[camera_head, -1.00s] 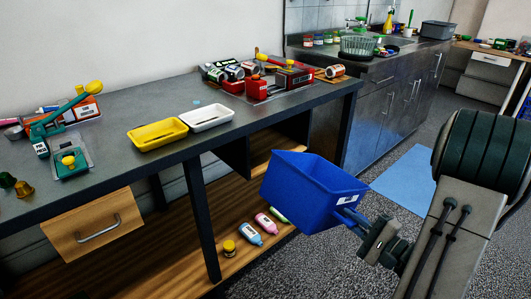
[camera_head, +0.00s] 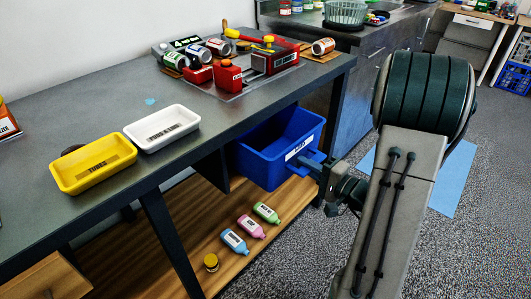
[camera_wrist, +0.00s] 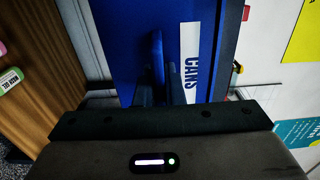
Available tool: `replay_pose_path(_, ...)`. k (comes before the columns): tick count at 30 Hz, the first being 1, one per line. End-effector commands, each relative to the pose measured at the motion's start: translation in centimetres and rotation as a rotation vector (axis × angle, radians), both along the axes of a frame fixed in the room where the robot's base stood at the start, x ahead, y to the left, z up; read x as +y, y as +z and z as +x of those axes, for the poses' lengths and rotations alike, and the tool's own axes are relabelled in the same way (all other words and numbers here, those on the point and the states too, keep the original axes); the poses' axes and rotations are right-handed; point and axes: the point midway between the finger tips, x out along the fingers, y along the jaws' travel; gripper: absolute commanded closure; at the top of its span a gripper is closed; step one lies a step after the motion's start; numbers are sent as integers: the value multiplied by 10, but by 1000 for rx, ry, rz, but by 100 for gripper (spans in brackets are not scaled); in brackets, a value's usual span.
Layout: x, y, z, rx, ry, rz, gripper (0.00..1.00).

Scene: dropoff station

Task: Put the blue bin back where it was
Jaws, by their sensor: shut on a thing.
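The blue bin (camera_head: 262,158) has a white label that reads CANS. My gripper (camera_head: 318,172) is shut on the bin's front handle, at the bin's right side in the head view. The bin is upright and partly under the tabletop, over the right end of the wooden lower shelf (camera_head: 190,245). I cannot tell whether its base touches the shelf. In the wrist view the blue bin (camera_wrist: 215,45) fills the upper middle, with its handle between the dark fingers. The inside of the bin looks empty where it shows.
A blue mat (camera_head: 450,180) lies on the floor.

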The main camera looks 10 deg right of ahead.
Motion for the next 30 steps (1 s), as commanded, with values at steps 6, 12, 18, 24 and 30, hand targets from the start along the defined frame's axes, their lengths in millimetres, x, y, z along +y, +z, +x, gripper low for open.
replay_pose_path(6, 37, 0, 49, -4, 7, 0, 100)
replay_pose_path(12, 63, 0, 85, -2, 6, 2, 100)
replay_pose_path(18, 71, -1, 98, -1, 3, 2, 100)
replay_pose_path(24, 71, -27, 98, 2, 3, 3, 100)
replay_pose_path(30, 71, -35, 98, -2, 3, 1, 100)
